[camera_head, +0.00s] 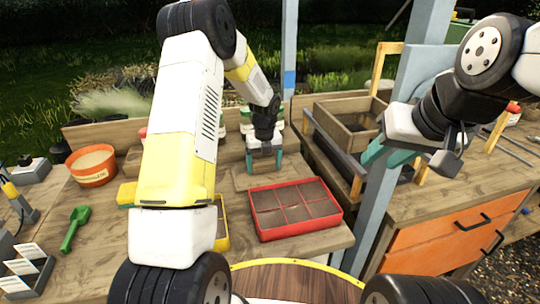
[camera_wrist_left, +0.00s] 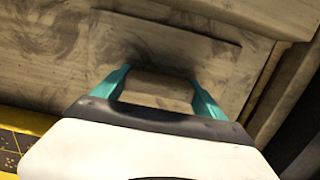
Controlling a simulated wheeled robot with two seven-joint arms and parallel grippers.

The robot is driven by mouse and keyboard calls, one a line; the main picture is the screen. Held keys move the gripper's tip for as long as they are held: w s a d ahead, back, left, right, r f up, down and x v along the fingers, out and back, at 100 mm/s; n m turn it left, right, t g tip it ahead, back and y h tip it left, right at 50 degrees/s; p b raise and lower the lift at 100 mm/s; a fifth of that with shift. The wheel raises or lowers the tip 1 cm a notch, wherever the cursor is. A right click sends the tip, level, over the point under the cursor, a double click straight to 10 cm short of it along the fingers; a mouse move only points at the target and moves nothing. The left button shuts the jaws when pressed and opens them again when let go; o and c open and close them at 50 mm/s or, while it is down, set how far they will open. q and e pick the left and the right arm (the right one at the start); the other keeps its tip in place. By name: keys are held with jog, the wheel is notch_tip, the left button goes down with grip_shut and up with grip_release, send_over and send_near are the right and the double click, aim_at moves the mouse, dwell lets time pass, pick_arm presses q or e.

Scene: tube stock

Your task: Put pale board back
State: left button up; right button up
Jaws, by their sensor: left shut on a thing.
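The pale board (camera_wrist_left: 190,50) is a flat wooden panel with a darker smudge, seen in the left wrist view below my left gripper (camera_wrist_left: 158,90). Its teal fingers are shut on a small wooden block-like grip in the middle of the board. In the head view the board (camera_head: 243,180) shows around my left gripper (camera_head: 264,160), behind the red tray. I cannot tell whether the board rests flat on the bench or is slightly raised. My right gripper (camera_head: 388,158) is away to the right, by the blue-grey post; its finger gap is unclear.
A red divided tray (camera_head: 344,222) stands at the bench front, just before the board. A yellow tray (camera_head: 222,240) is partly hidden by my left arm. An orange pot (camera_head: 109,178) and green scoop (camera_head: 72,238) are at left. A wooden box (camera_head: 318,112) and blue-grey post (camera_head: 374,225) stand right.

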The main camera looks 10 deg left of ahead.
aim_at(265, 174)
pick_arm(q)
jog(key=o, duration=1.3)
jog(key=s+r+n+t, duration=0.1)
jog(key=s+r+n, duration=0.3)
jog(key=r, duration=0.6)
jog(key=s+r+n, duration=0.3)
jog(key=s+r, duration=0.1)
jog(key=r, duration=0.7)
jog(key=s+r+n+t+h, duration=0.1)
jog(key=s+r+n+t, duration=0.1)
jog(key=s+n, duration=1)
jog(key=s+a+r+n+t+h, duration=0.1)
jog(key=s+r+n, duration=0.3)
jog(key=s+n, duration=0.7)
jog(key=shift+s+r+n+t+h, duration=0.35)
jog(key=shift+s+n+t+h, duration=0.05)
jog(key=shift+s+t, duration=0.1)
